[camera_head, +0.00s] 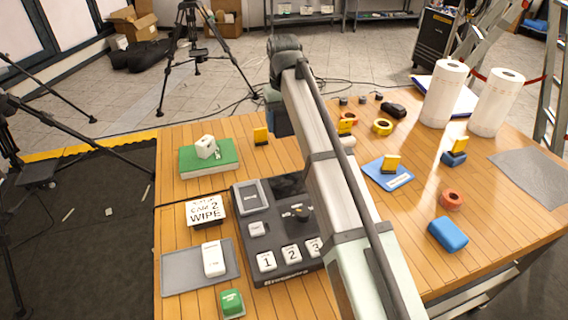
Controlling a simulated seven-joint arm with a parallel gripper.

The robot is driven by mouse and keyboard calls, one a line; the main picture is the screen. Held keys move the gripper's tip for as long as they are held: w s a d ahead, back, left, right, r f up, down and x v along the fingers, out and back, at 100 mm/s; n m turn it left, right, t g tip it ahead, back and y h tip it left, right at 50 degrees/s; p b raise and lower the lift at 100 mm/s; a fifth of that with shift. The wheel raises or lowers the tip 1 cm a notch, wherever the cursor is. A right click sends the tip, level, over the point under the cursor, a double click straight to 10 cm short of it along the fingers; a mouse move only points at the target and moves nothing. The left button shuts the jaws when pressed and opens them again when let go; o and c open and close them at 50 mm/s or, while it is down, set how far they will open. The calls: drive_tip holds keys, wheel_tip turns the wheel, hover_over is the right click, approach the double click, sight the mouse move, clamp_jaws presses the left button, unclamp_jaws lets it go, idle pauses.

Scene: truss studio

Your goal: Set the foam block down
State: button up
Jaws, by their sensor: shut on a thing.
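My own arm crosses the middle of the picture from the bottom edge up to a bend above the table's back edge. It blocks the view behind it. I cannot make out my gripper's fingers or anything between them. I cannot say for sure which thing is the foam block. A blue block with rounded edges (448,235) lies on the right part of the wooden table (390,250). A thick green-topped slab (193,160) lies at the back left with a small white object (206,147) on it.
A dark switch panel (246,212) and a grey mat (185,272) lie at the front left. A blue sheet (377,172) with a yellow piece on it lies right of my arm. Two white paper rolls (444,92) (495,102) stand at the back right. Bare wood surrounds the blue block.

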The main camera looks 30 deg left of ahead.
drive_tip(key=shift+s+d+f, duration=0.25)
drive_tip(key=shift+s+d, duration=0.1)
drive_tip(key=shift+s, duration=0.1)
drive_tip(key=shift+f, duration=4.85)
drive_tip(key=shift+f, duration=0.15)
drive_tip(key=o, duration=1)
wheel_tip(320, 180, up, 12)
drive_tip(key=shift+r, duration=0.15)
